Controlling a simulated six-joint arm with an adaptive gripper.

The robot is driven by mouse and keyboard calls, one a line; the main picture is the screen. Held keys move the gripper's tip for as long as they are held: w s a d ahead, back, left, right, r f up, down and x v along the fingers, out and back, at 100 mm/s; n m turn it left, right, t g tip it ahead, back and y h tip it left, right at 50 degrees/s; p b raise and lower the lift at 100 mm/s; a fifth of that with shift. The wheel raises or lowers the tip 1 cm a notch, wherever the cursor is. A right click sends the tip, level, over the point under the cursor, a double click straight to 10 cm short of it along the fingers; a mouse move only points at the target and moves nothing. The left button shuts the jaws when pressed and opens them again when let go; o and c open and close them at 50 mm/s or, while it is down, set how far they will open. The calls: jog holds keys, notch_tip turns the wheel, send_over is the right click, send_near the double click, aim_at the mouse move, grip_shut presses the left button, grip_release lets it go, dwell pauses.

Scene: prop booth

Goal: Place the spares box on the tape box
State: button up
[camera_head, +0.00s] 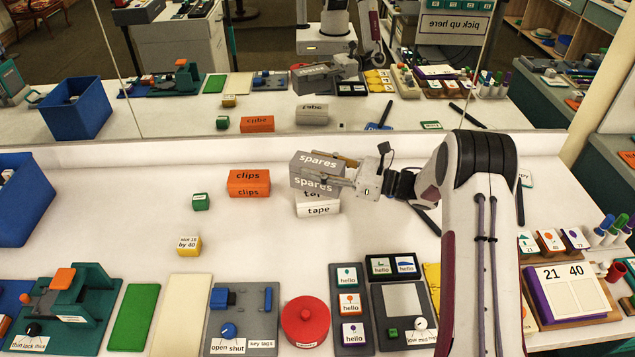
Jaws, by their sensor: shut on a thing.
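The grey spares box (310,184) is held in my gripper (335,172), which comes in from the right and is shut on it. The white tape box (319,209) stands on the table just below. The spares box hides much of the tape box's top. In the mirror, the reflected spares box (315,78) shows a gap above the reflected tape box (312,115), so the two look apart.
An orange clips box (248,184) stands left of the tape box. A green cube (200,202) and a yellow block (187,246) lie further left. A blue bin (22,205) is at the far left. Panels and a red round lid (305,322) line the front.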

aim_at(317, 183)
jog(key=shift+f, duration=0.9)
jog(key=shift+f, duration=1.85)
jog(key=shift+f, duration=0.15)
jog(key=o, duration=1.2)
jog(key=v, duration=1.2)
